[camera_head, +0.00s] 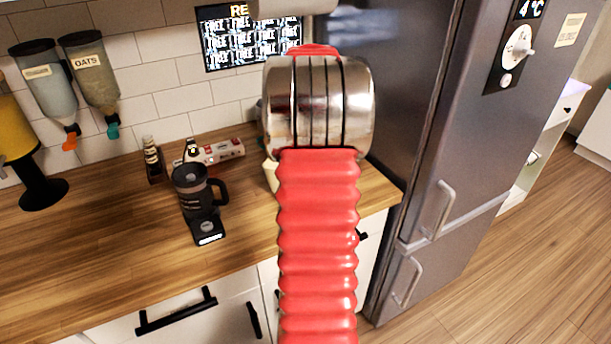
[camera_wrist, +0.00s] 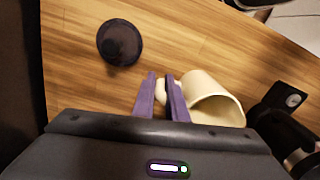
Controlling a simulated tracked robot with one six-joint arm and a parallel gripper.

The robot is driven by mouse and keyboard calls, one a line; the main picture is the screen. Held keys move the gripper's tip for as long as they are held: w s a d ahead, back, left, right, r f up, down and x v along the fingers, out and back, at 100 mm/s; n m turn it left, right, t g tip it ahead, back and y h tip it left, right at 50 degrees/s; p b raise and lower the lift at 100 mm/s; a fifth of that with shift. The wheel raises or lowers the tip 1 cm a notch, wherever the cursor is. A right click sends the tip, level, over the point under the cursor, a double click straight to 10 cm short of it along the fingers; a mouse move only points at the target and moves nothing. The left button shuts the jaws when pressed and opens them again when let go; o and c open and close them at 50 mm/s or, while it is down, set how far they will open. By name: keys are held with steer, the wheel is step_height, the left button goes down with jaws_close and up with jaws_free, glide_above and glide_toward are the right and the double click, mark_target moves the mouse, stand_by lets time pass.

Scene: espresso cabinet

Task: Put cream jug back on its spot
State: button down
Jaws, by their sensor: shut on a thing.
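The cream jug (camera_wrist: 205,90) is a pale, off-white vessel with a handle on its left side in the wrist view. My gripper (camera_wrist: 160,78) has its two purple fingers closed on that handle. In the head view a pale sliver of the jug (camera_head: 270,176) shows at the left edge of my red arm, over the wooden counter. My arm hides the rest of it and my gripper there. I cannot tell whether the jug touches the counter. No marked spot for it is clear in either view.
A black mug (camera_head: 190,188) stands on a black scale (camera_head: 208,230) left of my arm. A dark round object (camera_wrist: 119,43) is on the counter in the wrist view. Behind are small boxes (camera_head: 215,151) and dispensers (camera_head: 93,70). A grey fridge (camera_head: 430,130) stands right. The left counter front is clear.

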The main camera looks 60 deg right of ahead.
steer(key=shift+f, duration=1.85)
steer(key=shift+f, duration=0.1)
steer(key=c, duration=1.8)
jaws_free()
steer(key=shift+o, duration=0.2)
step_height(320, 180, up, 12)
steer(key=shift+f, duration=0.25)
steer(key=shift+r, duration=0.35)
